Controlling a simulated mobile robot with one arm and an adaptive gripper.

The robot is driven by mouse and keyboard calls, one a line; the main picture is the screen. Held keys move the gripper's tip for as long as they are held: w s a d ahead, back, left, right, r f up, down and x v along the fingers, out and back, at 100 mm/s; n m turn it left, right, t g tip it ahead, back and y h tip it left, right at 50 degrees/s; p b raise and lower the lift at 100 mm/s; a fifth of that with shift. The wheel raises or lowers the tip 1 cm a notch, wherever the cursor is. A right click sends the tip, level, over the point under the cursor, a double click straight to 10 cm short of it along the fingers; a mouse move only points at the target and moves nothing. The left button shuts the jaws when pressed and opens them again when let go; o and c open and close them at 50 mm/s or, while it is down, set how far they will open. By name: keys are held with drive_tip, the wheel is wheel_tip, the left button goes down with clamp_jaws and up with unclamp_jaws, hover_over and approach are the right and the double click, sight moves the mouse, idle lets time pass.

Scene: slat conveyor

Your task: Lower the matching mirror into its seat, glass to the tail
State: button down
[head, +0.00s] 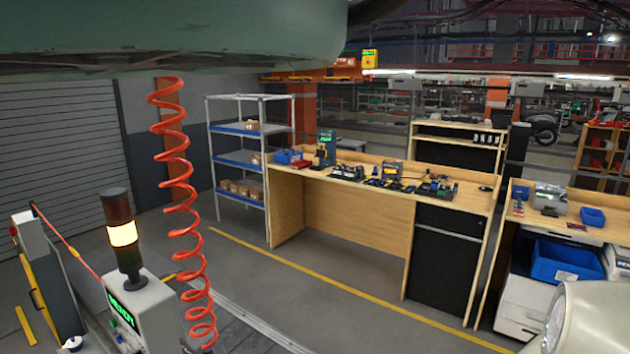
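No mirror and no seat for it can be made out in the head view. My gripper is not in view, so what it holds is hidden. A cream rounded body (590,315) with a pale oval face on its left side is cut off by the lower right corner. I cannot tell what it belongs to.
A large green body (200,35) overhangs the top left. A wooden workbench (335,215) with tools and a shelf rack (240,125) stand behind. The floor between is clear.

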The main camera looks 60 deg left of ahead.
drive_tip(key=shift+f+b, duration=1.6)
drive_tip(key=shift+b, duration=1.65)
idle(0.3)
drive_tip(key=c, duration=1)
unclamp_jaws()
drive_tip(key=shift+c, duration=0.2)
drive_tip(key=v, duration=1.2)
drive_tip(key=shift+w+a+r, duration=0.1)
